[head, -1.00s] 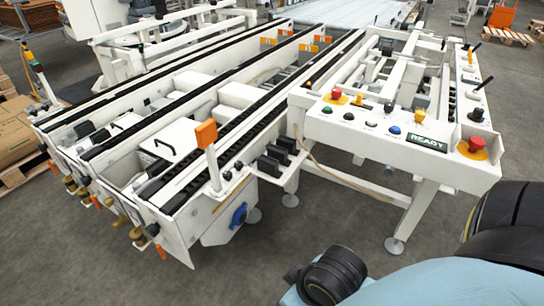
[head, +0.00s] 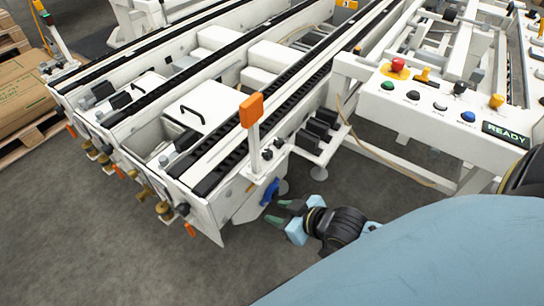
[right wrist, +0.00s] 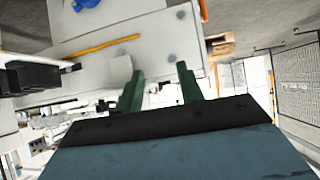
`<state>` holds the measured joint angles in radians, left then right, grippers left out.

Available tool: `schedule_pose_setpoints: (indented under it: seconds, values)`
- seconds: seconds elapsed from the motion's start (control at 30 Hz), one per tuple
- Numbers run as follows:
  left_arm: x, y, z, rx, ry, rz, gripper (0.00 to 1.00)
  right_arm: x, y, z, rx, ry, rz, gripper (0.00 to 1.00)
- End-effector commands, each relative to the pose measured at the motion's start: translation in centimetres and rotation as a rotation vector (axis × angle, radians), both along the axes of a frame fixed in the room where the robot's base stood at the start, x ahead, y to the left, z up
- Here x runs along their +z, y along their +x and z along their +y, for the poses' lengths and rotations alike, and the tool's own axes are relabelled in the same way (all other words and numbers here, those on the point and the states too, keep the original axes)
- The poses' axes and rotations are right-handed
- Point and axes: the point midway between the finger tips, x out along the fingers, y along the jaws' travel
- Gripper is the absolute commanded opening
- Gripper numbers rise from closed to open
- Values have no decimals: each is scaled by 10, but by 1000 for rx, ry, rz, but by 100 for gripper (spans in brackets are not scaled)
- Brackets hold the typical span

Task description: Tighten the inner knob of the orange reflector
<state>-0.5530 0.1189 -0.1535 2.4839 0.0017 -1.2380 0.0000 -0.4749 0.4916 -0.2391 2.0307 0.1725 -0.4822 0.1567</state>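The orange reflector (head: 251,110) stands upright on a white post at the near end of the conveyor frame. Small dark knobs sit by the post's base: one close to the post (head: 267,155) and another a little right (head: 279,143). They are too small to tell in detail. My right gripper (head: 283,212) is below and right of them, apart from them, near the blue round fitting (head: 270,191). In the right wrist view its two green fingers (right wrist: 160,88) are spread with nothing between them. The reflector is not clear in that view. My left gripper is not in view.
Black blocks (head: 318,127) on a white bracket stick out right of the knobs. The white control panel (head: 420,104) with buttons and a READY display is at the right. Brass knobs (head: 146,193) line the frame's front end. Grey floor lies open in front.

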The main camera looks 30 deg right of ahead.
Motion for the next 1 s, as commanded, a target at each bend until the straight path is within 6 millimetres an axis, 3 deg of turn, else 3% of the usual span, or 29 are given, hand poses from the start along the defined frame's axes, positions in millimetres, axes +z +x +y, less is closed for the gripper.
schedule_pose_setpoints:
  seconds: [0.1,0.23,0.53,0.73,1.0]
  values:
    - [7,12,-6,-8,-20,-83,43,-9,14,-22,40,54,-125,37]
    - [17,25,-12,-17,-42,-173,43,-8,24,-53,81,123,-265,37]
    - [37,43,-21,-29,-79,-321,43,19,28,-121,155,235,-505,37]
    - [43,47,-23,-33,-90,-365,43,29,28,-134,174,261,-558,37]
    - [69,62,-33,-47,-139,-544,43,29,49,-123,174,263,-564,37]
